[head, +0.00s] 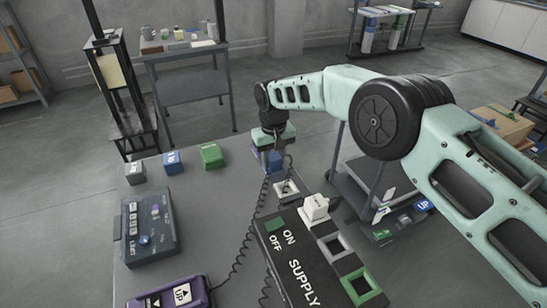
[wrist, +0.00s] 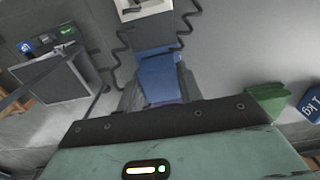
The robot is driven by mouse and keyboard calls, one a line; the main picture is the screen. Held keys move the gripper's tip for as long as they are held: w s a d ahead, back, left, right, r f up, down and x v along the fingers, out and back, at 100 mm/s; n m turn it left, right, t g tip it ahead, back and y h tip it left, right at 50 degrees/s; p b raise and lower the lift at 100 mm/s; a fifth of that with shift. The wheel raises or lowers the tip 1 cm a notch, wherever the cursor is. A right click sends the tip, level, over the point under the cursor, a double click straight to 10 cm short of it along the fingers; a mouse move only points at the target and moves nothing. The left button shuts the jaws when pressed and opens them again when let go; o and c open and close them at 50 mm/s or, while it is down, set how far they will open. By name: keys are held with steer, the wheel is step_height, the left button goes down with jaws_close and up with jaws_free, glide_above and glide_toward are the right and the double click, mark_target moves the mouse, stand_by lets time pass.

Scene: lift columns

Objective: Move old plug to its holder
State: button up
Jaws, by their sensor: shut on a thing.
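My gripper (head: 272,150) is over the table near its right edge. It is shut on a blue plug (head: 273,163); in the wrist view the blue plug (wrist: 160,78) shows between the dark fingers. Its lower end is partly hidden by the fingers. Dark coiled cables run near it. A white square socket frame (head: 287,190) lies just in front of the gripper, apart from the plug; its edge also shows at the top of the wrist view (wrist: 140,10). I cannot tell which piece is the holder.
The supply panel (head: 290,262) has a white plug (head: 315,207), an empty grey frame (head: 336,246) and a green frame (head: 361,286). Weights (head: 172,161) stand at the back left. A dark control box (head: 150,226) and a purple one (head: 172,295) sit at left. The table's middle is clear.

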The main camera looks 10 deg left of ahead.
mark_target(274, 156)
steer(key=o, duration=1.2)
steer(key=shift+r, duration=0.1)
steer(key=shift+r+p, duration=1.6)
steer(key=shift+r, duration=1.85)
steer(key=shift+r, duration=0.1)
steer(key=s+d+r+y, duration=0.1)
steer(key=s+d+r, duration=0.3)
steer(key=s+r, duration=0.3)
steer(key=s+d+r, duration=0.4)
steer(key=s+r, duration=0.3)
steer(key=r, duration=0.1)
steer(key=shift+n, duration=0.5)
steer(key=s+d, duration=0.6)
steer(key=s, duration=0.1)
steer(key=s+d, duration=0.6)
steer(key=s, duration=0.2)
steer(key=s+d, duration=0.6)
steer(key=s, duration=0.2)
steer(key=shift+r, duration=0.25)
